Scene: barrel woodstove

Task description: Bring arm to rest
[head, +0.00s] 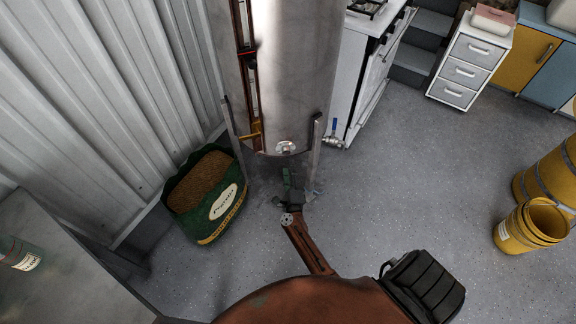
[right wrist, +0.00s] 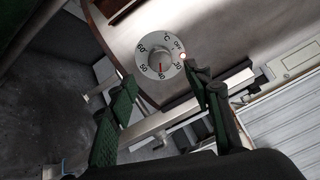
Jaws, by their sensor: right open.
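My right gripper (head: 289,186) is in the middle of the head view, just below the lower end of a tall metal tank (head: 295,75). In the right wrist view its two green-padded fingers stand apart with nothing held between them. A round grey temperature dial (right wrist: 160,58) on the tank shows beyond the fingertips, its red mark close to 40. The right-hand fingertip overlaps the view close beside the dial; whether it touches cannot be told. My left gripper is not in view.
A green pellet bag (head: 207,195) stands left of the tank by the corrugated wall (head: 90,90). Tank legs (head: 314,160) and a valve (head: 333,141) are close to my right gripper. A white stove (head: 372,60) is behind. Yellow buckets (head: 530,224) stand right; the floor between is clear.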

